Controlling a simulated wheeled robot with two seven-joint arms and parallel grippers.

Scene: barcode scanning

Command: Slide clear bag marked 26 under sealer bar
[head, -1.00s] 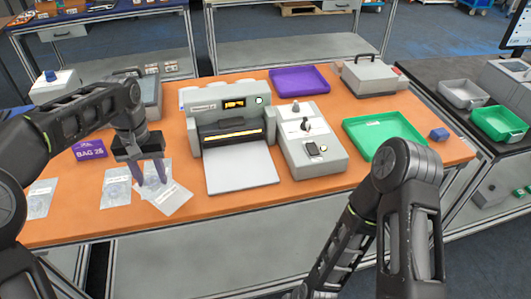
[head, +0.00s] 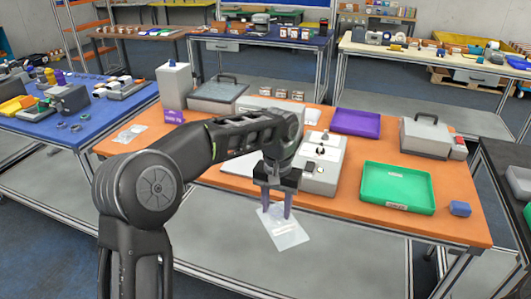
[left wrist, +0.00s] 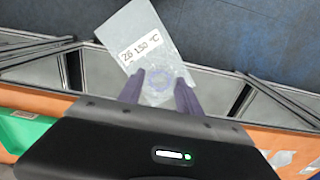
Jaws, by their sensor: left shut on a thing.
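My left gripper (head: 274,207) is shut on a clear bag (head: 287,234), which hangs from the fingers in front of the orange table's front edge, over the floor. In the left wrist view the bag (left wrist: 142,48) carries a white label reading "26 130 °C", and it lies between the purple fingers (left wrist: 160,92). The white sealer is mostly hidden behind my left arm in the head view; part of its white front plate (head: 238,163) shows. Its bar cannot be seen. My right gripper is not in view.
A grey-white unit with a knob (head: 322,165) stands right of the sealer. A green tray (head: 398,207), a purple tray (head: 356,122), a grey case (head: 425,135) and a blue block (head: 460,208) are on the table.

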